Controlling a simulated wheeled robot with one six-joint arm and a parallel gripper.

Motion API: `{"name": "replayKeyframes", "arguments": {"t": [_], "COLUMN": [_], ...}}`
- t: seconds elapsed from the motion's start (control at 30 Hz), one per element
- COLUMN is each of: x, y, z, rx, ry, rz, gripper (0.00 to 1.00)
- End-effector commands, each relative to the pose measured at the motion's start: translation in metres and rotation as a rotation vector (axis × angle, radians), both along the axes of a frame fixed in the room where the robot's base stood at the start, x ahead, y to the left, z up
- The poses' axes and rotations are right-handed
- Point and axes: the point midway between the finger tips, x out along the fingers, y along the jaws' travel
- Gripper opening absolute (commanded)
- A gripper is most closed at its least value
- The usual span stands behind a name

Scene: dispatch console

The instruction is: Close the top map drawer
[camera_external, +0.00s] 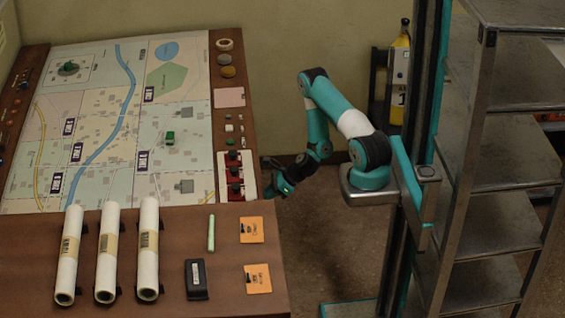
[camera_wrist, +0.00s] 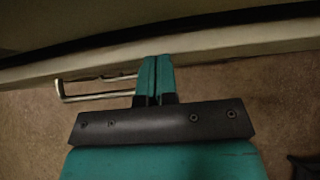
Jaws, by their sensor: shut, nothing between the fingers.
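In the wrist view a pale panel edge (camera_wrist: 225,43), which looks like a drawer front, runs across the top. A bent metal bar handle (camera_wrist: 98,95) sticks out from it. My gripper (camera_wrist: 154,62) is shut and empty, its teal fingertips close to the panel, just right of the handle. I cannot tell whether they touch it. In the external view my gripper (camera_external: 274,190) is low beside the right side of the map table (camera_external: 240,220). The drawer is hidden there, so how far it stands out cannot be told.
A metal shelf rack (camera_external: 500,165) stands at the right. A yellow cylinder (camera_external: 400,60) is by the back wall. The tabletop carries rolled maps (camera_external: 107,250), a black box (camera_external: 196,279) and orange cards (camera_external: 252,230). Floor (camera_external: 330,245) between table and rack is clear.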

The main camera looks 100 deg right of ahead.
Motion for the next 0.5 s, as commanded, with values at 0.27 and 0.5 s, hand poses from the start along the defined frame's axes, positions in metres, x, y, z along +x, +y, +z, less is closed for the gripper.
{"name": "replayKeyframes", "arguments": {"t": [0.27,0.5], "x": [-0.005,-0.044], "y": [0.0,0.0], "z": [0.0,0.001], "rx": [0.0,0.006], "ry": [0.001,0.0], "rz": [-0.001,-0.011], "gripper": [0.0,0.0]}}
